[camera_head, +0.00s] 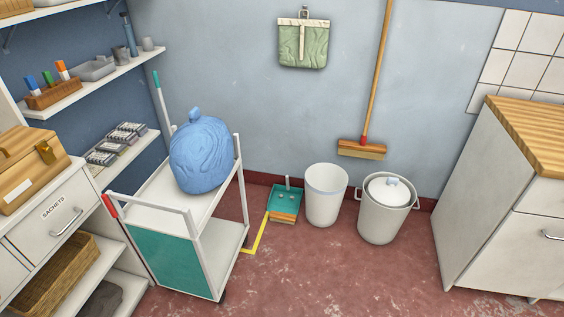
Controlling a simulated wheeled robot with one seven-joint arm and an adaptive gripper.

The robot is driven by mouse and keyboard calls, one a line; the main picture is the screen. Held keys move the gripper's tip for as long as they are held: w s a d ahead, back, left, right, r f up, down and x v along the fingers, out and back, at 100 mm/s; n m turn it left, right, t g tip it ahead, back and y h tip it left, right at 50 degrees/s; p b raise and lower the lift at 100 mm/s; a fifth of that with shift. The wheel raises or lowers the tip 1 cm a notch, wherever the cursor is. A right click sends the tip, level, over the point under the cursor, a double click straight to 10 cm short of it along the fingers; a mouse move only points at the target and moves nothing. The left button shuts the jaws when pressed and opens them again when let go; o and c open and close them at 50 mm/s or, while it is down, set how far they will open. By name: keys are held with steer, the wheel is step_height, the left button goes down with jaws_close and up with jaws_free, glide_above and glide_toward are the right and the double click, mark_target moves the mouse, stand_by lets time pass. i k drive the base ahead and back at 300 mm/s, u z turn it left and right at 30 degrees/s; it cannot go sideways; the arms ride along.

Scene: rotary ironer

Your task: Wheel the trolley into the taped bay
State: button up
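The trolley (165,205) is white with a green end panel, two shelves, raised rails and a red grip at its left corner. It stands close to the shelving on the left, with a blue tied bundle (202,155) on its top shelf. Yellow floor tape (258,236) shows as a corner line just right of the trolley, running back toward the dustpan. The rest of the taped bay is hidden behind the trolley, so I cannot tell how much of the trolley lies inside it. My gripper is not in view.
A green dustpan (285,203), a white bin (325,195) and a lidded bucket (387,208) stand along the back wall. A broom (363,148) leans there. A drawer cabinet (58,214) is at left and a counter (500,200) at right. The front middle floor is clear.

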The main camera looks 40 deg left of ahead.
mark_target(186, 249)
steer(key=u, duration=0.65)
steer(key=i, duration=1.2)
steer(key=u, duration=1.4)
steer(key=i, duration=0.25)
steer(key=u, duration=0.1)
